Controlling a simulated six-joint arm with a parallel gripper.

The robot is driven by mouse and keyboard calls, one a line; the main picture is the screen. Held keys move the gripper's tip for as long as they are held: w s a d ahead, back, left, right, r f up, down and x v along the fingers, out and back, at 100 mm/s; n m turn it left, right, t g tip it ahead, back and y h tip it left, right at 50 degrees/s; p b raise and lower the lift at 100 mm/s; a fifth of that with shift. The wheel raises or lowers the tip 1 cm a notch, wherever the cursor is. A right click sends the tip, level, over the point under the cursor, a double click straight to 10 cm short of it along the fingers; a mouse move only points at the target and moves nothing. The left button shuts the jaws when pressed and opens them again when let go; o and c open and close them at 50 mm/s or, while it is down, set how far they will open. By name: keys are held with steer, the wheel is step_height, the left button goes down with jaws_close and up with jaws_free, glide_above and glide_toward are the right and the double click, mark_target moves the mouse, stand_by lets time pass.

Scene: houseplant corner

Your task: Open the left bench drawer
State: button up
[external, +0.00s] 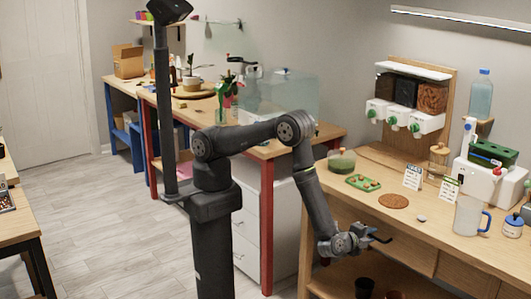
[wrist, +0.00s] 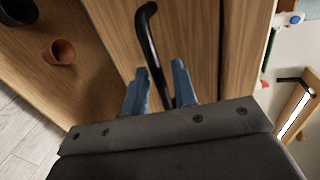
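The left bench drawer shows in the wrist view as a wooden front (wrist: 195,35) with a dark curved bar handle (wrist: 153,45). Its front looks flush with the bench, as far as I can see. My gripper (wrist: 158,85) has its two blue-grey fingers apart, one on each side of the handle. The handle's lower end passes between them, and I see no finger clearly pressing on it. In the external view my gripper (external: 378,237) is at the front of the wooden bench (external: 345,205), just below the top edge. My arm hides part of the drawer front there.
A terracotta pot (wrist: 62,52) and a dark pot (wrist: 18,12) are on the shelf below the drawer. Floor is clear at left.

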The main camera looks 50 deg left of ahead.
steer(key=shift+w, duration=0.2)
steer(key=shift+c, duration=0.3)
jaws_close()
steer(key=shift+s, duration=0.1)
steer(key=f+v, duration=0.2)
steer(key=v, duration=1)
steer(key=s+f+v, duration=0.1)
steer(key=f+v, duration=0.2)
steer(key=v, duration=1)
steer(key=shift+s, duration=0.35)
steer(key=shift+f, duration=0.1)
steer(key=shift+o, duration=0.3)
jaws_free()
